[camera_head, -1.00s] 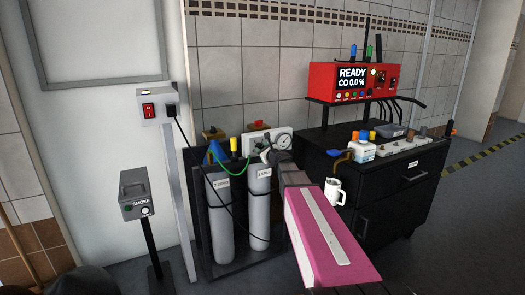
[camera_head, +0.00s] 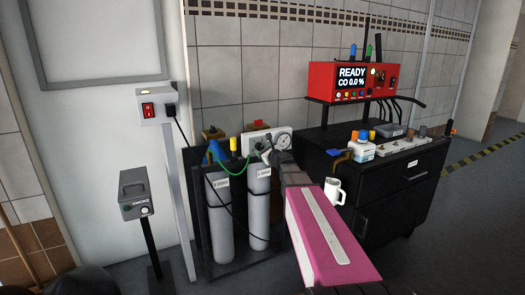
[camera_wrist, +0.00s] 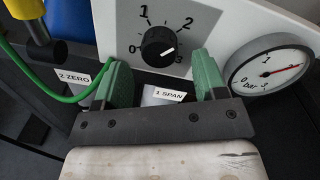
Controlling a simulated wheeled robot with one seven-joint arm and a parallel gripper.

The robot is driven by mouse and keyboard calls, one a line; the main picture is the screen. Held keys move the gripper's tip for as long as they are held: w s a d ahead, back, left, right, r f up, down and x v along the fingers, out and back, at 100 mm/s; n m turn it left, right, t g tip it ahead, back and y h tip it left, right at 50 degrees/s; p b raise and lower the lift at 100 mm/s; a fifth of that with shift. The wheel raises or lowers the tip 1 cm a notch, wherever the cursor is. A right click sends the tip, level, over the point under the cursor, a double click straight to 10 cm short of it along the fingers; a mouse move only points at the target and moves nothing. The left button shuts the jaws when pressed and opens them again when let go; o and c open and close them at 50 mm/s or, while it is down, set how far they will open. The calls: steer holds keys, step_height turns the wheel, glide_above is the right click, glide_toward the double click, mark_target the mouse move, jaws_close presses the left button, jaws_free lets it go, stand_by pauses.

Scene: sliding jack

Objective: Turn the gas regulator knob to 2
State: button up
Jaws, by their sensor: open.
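In the head view my gripper (camera_head: 268,154) is at the white regulator panel (camera_head: 256,131) and hides the knob.
A round pressure gauge (camera_wrist: 271,72) is right of the knob, close to the right finger. A green hose (camera_wrist: 45,88) curves past the left finger. Two grey gas cylinders (camera_head: 219,218) stand below.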

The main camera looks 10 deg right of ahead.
steer(key=v, duration=0.9)
